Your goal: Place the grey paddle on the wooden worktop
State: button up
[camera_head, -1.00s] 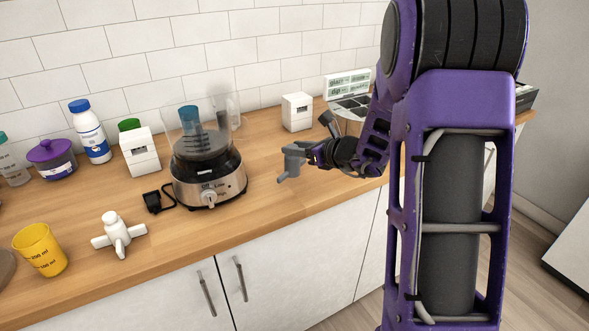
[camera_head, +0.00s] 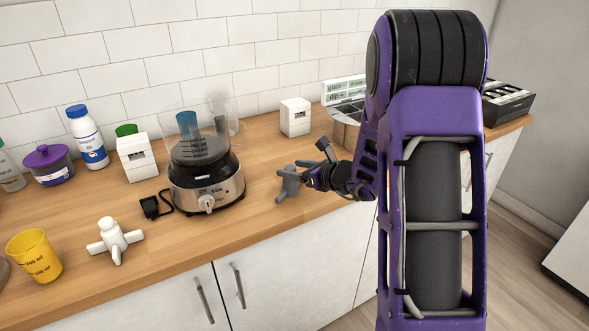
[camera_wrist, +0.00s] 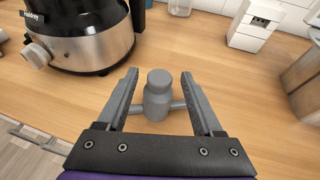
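The grey paddle (camera_head: 288,184) has a short round body with side arms and appears to stand on the wooden worktop (camera_head: 240,228), right of the food processor. In the wrist view the paddle (camera_wrist: 157,97) stands upright between my fingers, its round top towards the camera. My gripper (camera_wrist: 160,74) is open, with gaps between both fingers and the paddle's body. The ends of its side arms lie close to the fingers; I cannot tell whether they touch. In the head view my gripper (camera_head: 306,177) is beside the paddle on its right, its fingers partly hidden.
The food processor (camera_head: 206,182) stands left of the paddle; it also shows in the wrist view (camera_wrist: 88,45). A white box (camera_head: 295,117) and a metal container (camera_head: 345,132) are behind. Worktop in front is clear.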

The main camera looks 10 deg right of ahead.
jog(key=shift+r, duration=0.25)
jog(key=v, duration=1.2)
jog(key=shift+p, duration=0.3)
jog(key=shift+f, duration=0.1)
